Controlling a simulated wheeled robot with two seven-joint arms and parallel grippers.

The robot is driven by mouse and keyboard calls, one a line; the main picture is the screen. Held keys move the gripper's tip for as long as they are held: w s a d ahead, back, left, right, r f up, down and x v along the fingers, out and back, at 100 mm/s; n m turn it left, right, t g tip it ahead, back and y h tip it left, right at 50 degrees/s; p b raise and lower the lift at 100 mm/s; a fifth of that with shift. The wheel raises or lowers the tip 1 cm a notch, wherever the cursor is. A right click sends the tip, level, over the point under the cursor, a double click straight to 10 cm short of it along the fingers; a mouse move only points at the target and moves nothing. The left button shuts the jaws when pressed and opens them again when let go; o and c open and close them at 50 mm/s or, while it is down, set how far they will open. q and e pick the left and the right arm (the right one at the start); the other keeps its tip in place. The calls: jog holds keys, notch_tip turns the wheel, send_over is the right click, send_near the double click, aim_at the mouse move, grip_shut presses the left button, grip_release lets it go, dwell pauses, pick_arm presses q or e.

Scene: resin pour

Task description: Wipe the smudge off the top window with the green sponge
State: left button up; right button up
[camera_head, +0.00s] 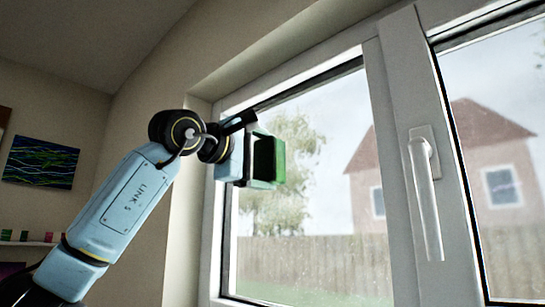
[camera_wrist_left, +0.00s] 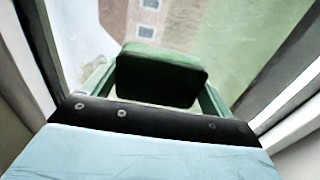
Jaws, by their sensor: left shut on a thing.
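My left gripper (camera_head: 262,160) is raised in front of the left window pane (camera_head: 335,185), near the pane's left side. It is shut on the green sponge (camera_head: 279,160), a dark green block. In the left wrist view the sponge (camera_wrist_left: 162,75) sits between the two green fingers of the gripper (camera_wrist_left: 158,82), with the glass beyond it. I cannot tell whether the sponge touches the glass. No smudge stands out clearly on the pane; the sponge and gripper hide part of it. My right gripper is not in view.
The white window frame (camera_head: 384,140) has an upright bar right of the pane, with a white handle (camera_head: 428,200) sticking out. Another pane (camera_head: 495,120) lies to its right. A painting (camera_head: 41,162) and a shelf (camera_head: 28,243) with small coloured cups are on the far left wall.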

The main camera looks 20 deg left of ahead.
pick_arm(q)
jog(key=shift+a, duration=0.15)
jog(key=shift+s+a+f+b, duration=0.1)
jog(key=shift+s+a+b, duration=0.2)
jog(key=shift+s, duration=0.25)
jog(key=shift+b+v, duration=0.5)
jog(key=shift+v, duration=1.8)
jog(key=shift+d, duration=0.1)
jog(key=v, duration=0.3)
jog(key=shift+b, duration=0.35)
jog(key=shift+w, duration=0.1)
